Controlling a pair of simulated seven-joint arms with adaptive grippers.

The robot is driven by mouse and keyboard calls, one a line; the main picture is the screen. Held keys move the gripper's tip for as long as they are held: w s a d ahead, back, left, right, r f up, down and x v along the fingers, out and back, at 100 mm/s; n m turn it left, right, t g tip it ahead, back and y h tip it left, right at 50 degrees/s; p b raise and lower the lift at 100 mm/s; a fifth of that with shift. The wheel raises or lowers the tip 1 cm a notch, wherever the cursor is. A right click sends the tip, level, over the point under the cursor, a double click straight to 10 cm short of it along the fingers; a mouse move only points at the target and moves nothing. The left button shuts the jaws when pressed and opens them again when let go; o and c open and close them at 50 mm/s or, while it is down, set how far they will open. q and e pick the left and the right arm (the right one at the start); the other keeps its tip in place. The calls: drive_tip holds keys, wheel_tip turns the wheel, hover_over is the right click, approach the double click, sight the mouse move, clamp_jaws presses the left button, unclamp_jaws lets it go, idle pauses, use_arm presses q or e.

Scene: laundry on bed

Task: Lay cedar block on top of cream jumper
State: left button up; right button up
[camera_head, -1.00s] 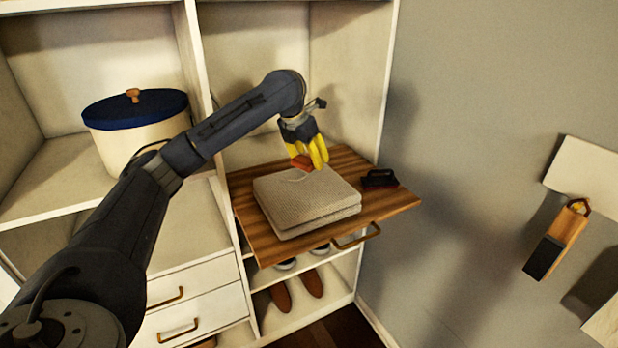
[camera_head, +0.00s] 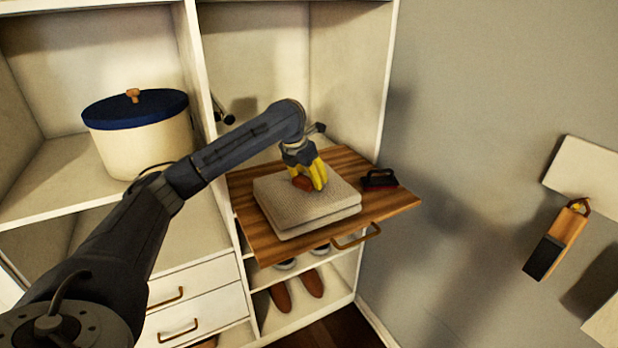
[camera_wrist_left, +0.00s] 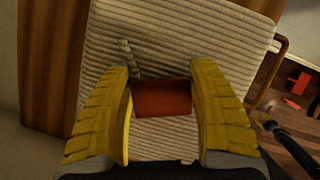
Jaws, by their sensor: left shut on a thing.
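The cream jumper (camera_head: 318,205) lies folded on a pulled-out wooden shelf (camera_head: 257,243). Its ribbed knit fills much of the left wrist view (camera_wrist_left: 180,45). My left gripper (camera_head: 312,182) is over the jumper's far part, its yellow fingers pointing down. It is shut on the reddish-brown cedar block (camera_head: 301,183), which shows between the fingers in the left wrist view (camera_wrist_left: 162,98). The block is at or just above the jumper's top; I cannot tell whether it touches. My right gripper is not in view.
A dark brush (camera_head: 379,178) lies on the shelf right of the jumper. A white pot with a blue lid (camera_head: 136,120) stands in the left compartment. Shoes (camera_head: 296,293) sit below the shelf. A wooden-handled brush (camera_head: 557,240) hangs at the right wall.

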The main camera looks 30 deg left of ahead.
use_arm(q)
drive_tip(key=shift+f, duration=0.1)
drive_tip(key=o, duration=0.9)
drive_tip(key=v, duration=1.2)
drive_tip(key=shift+w, duration=0.1)
